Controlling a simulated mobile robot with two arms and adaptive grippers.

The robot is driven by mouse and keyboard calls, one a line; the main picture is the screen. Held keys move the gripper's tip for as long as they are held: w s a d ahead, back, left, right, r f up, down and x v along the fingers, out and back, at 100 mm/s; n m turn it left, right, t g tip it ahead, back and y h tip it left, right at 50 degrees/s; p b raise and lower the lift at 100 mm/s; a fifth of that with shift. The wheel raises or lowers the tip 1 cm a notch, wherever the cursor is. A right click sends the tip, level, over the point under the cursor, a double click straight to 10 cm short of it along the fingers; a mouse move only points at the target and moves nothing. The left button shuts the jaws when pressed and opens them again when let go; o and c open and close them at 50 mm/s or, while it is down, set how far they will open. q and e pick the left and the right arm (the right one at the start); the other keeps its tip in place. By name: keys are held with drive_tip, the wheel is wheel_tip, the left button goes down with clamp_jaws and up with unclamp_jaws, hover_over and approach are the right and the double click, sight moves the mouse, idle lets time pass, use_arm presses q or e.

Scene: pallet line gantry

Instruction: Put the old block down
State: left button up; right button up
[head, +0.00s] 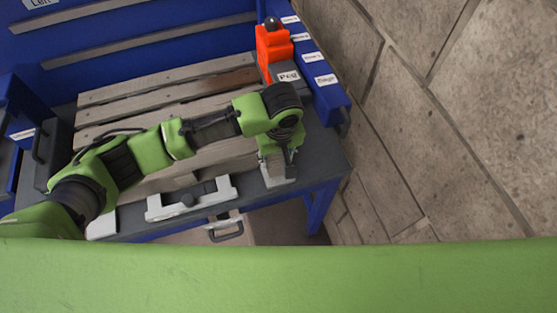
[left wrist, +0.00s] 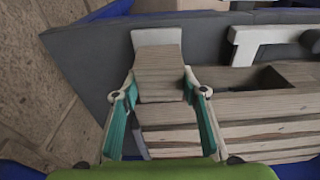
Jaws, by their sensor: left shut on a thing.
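The old block (left wrist: 160,75), a worn wooden piece, sits between the teal-padded fingers of my left gripper (left wrist: 158,98) in the left wrist view. The gripper is shut on it. In the head view my left gripper (head: 275,158) is at the right front of the grey table, pointing down, and mostly hides the block. A flat pale pad (left wrist: 157,37) shows just beyond the block in the wrist view; it also shows in the head view (head: 281,181). I cannot tell whether the block touches the pad. My right gripper is not in view.
A slatted wooden pallet (head: 150,90) lies on the grey table (head: 318,150). An orange piece (head: 273,45) stands at the back right, beside a blue labelled rail (head: 318,75). Open floor lies right.

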sight(279, 164)
use_arm(q)
drive_tip(key=shift+w+d+f, duration=0.2)
drive_tip(key=shift+d+f, duration=0.1)
drive_tip(key=shift+f, duration=0.25)
wheel_tip(279, 164, down, 2)
drive_tip(key=shift+f+p, duration=0.1)
drive_tip(key=shift+p, duration=0.6)
drive_tip(key=shift+f, duration=0.3)
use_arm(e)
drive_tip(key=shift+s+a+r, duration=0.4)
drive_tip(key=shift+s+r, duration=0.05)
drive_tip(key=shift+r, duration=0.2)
use_arm(q)
drive_tip(key=shift+f, duration=0.15)
drive_tip(key=o, duration=1.2)
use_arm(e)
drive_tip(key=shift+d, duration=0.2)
